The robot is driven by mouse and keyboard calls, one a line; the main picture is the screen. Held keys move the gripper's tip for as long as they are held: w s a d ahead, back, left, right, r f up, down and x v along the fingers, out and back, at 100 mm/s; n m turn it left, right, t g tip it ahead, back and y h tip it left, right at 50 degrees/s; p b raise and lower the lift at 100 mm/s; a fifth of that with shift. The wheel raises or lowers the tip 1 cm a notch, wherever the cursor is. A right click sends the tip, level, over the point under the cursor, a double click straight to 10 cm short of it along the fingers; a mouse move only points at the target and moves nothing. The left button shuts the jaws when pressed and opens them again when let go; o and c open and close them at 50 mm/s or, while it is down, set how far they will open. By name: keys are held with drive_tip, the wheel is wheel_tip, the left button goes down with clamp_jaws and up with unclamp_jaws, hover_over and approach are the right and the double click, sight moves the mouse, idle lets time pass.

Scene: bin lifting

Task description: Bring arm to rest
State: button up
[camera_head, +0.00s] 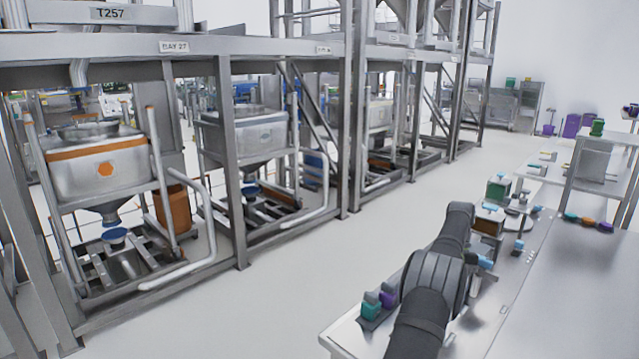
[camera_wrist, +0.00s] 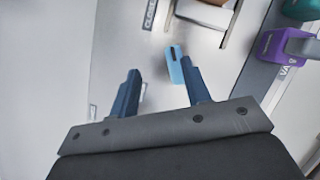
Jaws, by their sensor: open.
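My gripper (camera_wrist: 158,73) shows in the wrist view with its two dark blue fingers spread apart. Nothing is held between them. A light blue piece (camera_wrist: 174,66) appears beyond the fingers, nearer the right one; I cannot tell its distance. In the head view my black arm (camera_head: 432,280) reaches up from the bottom edge over the workbench (camera_head: 350,334). In that view I cannot make out my gripper clearly behind the arm.
A purple container (camera_wrist: 283,47) and a green one (camera_wrist: 302,8) are at upper right in the wrist view. Green and purple blocks (camera_head: 371,306) sit left of my arm. A green-topped box (camera_head: 497,189) stands farther back. The floor (camera_head: 290,290) left of the bench is clear.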

drive_tip(key=f, duration=0.1)
drive_tip(key=w+a+f, duration=0.1)
drive_tip(key=w+f, duration=0.1)
drive_tip(key=f, duration=0.1)
drive_tip(key=shift+w+a, duration=0.1)
drive_tip(key=shift+a, duration=0.05)
drive_tip(key=shift+f, duration=0.8)
